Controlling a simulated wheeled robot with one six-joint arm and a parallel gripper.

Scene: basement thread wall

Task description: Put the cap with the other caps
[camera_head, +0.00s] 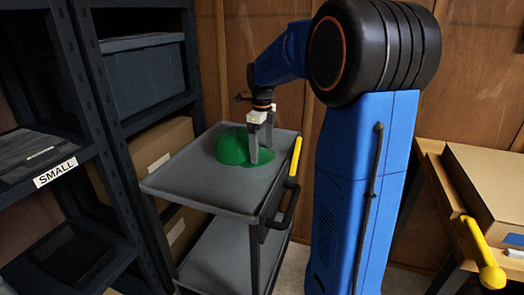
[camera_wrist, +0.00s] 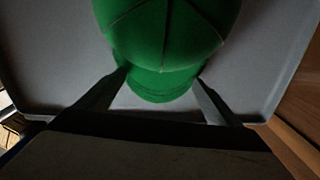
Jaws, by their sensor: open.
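A green cap (camera_head: 233,147) lies on the top shelf of a grey cart (camera_head: 190,178). In the wrist view the cap (camera_wrist: 168,38) fills the upper middle, its crown seams showing and its brim (camera_wrist: 163,84) toward me. My gripper (camera_head: 261,160) points down at the cap's right side in the head view. In the wrist view my gripper (camera_wrist: 163,84) is open, with one finger on either side of the brim. I cannot tell whether the fingers touch it. No other caps show in either view.
A dark shelf rack with a "SMALL" label (camera_head: 55,173) and a grey bin (camera_head: 145,72) stands left of the cart. A yellow-handled tool (camera_head: 295,157) is at the cart's right edge. A wooden table with a cardboard box (camera_head: 490,185) and a yellow object (camera_head: 482,255) is at right.

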